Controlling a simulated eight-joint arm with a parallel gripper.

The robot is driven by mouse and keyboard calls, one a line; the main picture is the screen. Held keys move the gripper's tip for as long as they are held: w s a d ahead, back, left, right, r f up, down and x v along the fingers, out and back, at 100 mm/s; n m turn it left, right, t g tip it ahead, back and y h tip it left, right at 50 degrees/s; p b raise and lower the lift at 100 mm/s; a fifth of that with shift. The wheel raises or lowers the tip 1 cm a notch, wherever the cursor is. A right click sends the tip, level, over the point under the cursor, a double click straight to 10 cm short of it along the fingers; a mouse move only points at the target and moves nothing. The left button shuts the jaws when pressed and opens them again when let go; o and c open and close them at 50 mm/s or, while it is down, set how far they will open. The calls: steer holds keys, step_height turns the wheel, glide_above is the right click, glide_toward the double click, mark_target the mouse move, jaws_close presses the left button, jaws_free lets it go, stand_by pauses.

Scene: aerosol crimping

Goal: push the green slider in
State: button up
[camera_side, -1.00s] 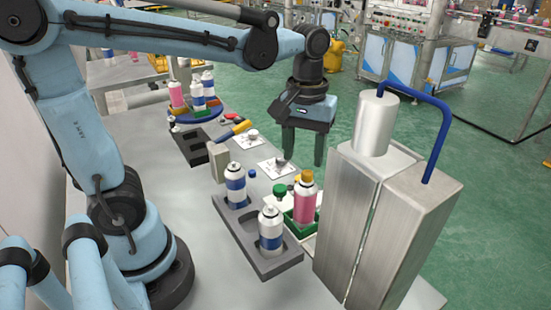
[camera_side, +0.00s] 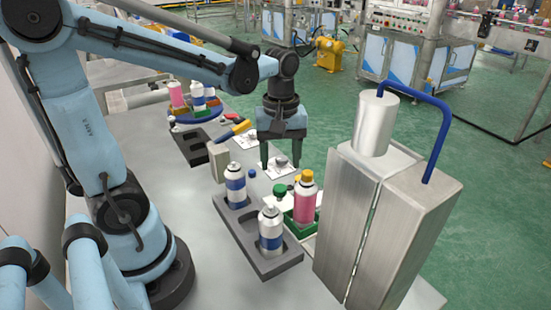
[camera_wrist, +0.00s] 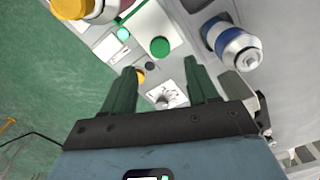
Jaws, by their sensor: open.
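The green slider (camera_side: 289,219) is a low green piece beside the press, with a pink can (camera_side: 304,197) with a yellow cap standing on it. A green round knob (camera_side: 280,190) is just left of it. In the wrist view the green knob (camera_wrist: 160,47) is ahead of the fingers, and the yellow-capped can (camera_wrist: 72,7) is cut off at the top left. Its green edge shows only in part there. My gripper (camera_side: 281,163) is open and empty, pointing down behind the knob, over a white plate with a small metal part. In the wrist view my gripper (camera_wrist: 160,66) has its fingers spread.
A grey tray (camera_side: 285,263) holds two white-and-blue cans (camera_side: 270,229). The tall metal press (camera_side: 375,215) with a blue hose stands at right. A beige block (camera_side: 217,161) and a small blue cap (camera_side: 252,174) are near the tray. A blue turntable with cans is farther back.

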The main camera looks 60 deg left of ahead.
mark_target(280, 188)
steer(key=shift+f, duration=3.65)
jaws_close()
